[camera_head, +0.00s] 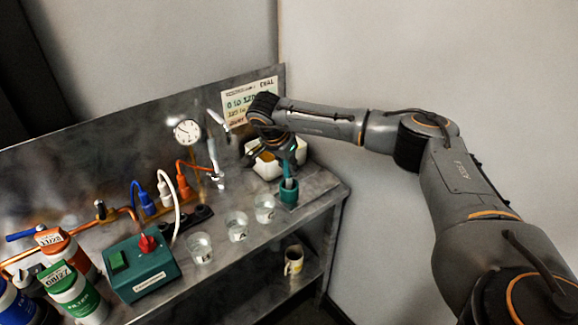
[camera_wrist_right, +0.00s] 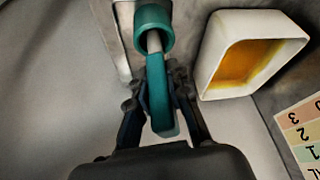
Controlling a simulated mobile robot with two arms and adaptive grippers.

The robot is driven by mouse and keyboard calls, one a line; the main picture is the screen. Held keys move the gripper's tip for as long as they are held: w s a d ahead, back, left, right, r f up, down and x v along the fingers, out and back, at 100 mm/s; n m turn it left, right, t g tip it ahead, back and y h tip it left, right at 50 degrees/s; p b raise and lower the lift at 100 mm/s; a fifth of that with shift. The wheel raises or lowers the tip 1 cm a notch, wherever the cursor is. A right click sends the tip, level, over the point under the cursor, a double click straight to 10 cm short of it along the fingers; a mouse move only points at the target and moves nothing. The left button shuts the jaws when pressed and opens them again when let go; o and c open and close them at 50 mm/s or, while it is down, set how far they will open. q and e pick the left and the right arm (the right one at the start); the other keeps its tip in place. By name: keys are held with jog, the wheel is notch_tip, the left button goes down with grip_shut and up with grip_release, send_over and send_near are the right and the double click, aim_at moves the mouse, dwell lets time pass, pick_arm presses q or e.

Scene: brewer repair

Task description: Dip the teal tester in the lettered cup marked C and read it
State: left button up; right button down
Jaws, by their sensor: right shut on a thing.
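The teal tester (camera_wrist_right: 161,105) is between the fingers of my right gripper (camera_wrist_right: 158,82), which is shut on its handle. Its pale stem runs into a round teal holder (camera_wrist_right: 152,17). In the head view the holder (camera_head: 288,191) stands near the bench's right end, with the tester (camera_head: 287,168) upright above it and my right gripper (camera_head: 284,150) at its top. Three clear cups stand in a slanting row left of the holder: a near one (camera_head: 199,248), a middle one (camera_head: 237,227) and a far one (camera_head: 264,208). Their letters are too small to read surely. My left gripper is not in view.
A white tray (camera_wrist_right: 212,62) with an amber inside is close beside the gripper. A chart (camera_head: 236,100) is on the back panel, near a gauge (camera_head: 187,132). A teal box (camera_head: 142,272) with a red knob and several bottles fill the left. A mug (camera_head: 293,262) sits on the lower shelf.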

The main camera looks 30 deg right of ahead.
jog(key=shift+f, duration=0.45)
dwell(0.4)
jog(key=c, duration=0.6)
grip_release()
jog(key=shift+r+p, duration=2.3)
jog(key=shift+r, duration=1.25)
